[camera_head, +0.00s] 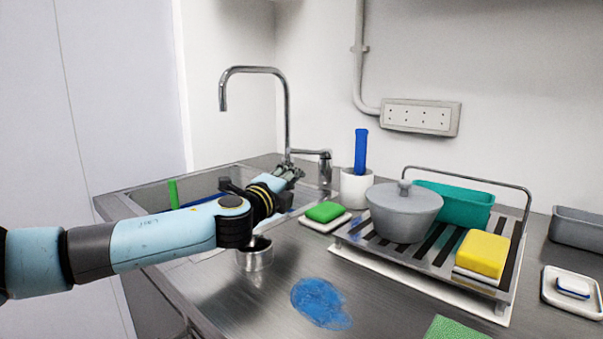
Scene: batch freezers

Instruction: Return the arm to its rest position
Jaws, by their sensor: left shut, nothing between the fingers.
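My left arm comes in from the left and reaches over the near edge of the sink. My left gripper (294,173) is shut and empty, in front of the base of the tap. It is partly hidden by its own wrist. My right gripper is out of the picture.
Below my wrist stands a metal cup (255,256). A green sponge (326,211), a grey lidded pot (404,212) on a drying rack and a yellow sponge (482,252) are to the right. A tall tap (286,110) rises behind. A blue smear (320,303) marks the open counter.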

